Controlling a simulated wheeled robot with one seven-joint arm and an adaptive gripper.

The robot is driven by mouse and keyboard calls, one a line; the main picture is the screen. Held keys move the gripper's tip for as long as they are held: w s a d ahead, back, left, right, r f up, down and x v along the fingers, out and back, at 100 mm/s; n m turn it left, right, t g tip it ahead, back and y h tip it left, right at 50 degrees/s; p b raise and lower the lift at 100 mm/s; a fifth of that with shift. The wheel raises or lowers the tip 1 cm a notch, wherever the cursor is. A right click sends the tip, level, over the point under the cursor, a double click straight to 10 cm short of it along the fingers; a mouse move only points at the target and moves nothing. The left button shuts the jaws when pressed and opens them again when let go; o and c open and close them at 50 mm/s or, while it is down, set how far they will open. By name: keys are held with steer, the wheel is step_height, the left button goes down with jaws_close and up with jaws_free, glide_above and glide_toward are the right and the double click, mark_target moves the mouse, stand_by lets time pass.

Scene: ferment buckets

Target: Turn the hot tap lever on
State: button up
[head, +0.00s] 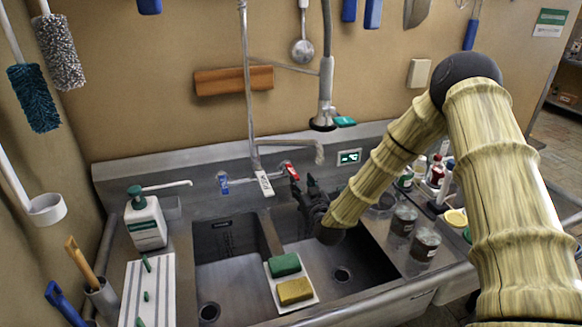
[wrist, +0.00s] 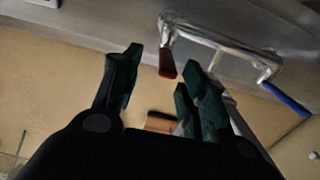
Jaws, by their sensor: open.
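The red hot tap lever (head: 291,171) is on the tap at the back of the sink, with the blue lever (head: 223,183) to its left. My gripper (head: 303,185) is open and empty, its fingertips just in front of and below the red lever. In the wrist view the red lever (wrist: 167,64) shows between the open fingertips (wrist: 162,68), nearer the right finger. I cannot tell whether a finger touches it. The blue lever (wrist: 287,99) shows clear of the fingers at the right.
A green sponge (head: 285,264) and a yellow sponge (head: 295,291) lie on a white board at the sink divider. A soap bottle (head: 145,220) stands left. Jars (head: 404,220) stand right of the basin.

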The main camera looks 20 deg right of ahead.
mark_target(289, 165)
steer(key=shift+w+a+r+p, duration=0.2)
steer(key=shift+w+r+p, duration=0.15)
steer(key=shift+w, duration=0.15)
steer(key=shift+w+a+r+p, duration=0.2)
steer(key=shift+w+r, duration=0.1)
steer(key=shift+w, duration=0.2)
steer(key=w, duration=0.2)
steer(key=w+p, duration=0.1)
steer(key=w, duration=0.1)
steer(key=w+f+p, duration=0.1)
steer(key=w, duration=0.1)
steer(key=shift+a, duration=0.15)
steer(key=shift+w+r, duration=0.15)
steer(key=shift+w+a, duration=0.2)
steer(key=shift+w, duration=0.5)
steer(key=shift+s+d, duration=0.15)
steer(key=shift+c, duration=0.4)
jaws_close()
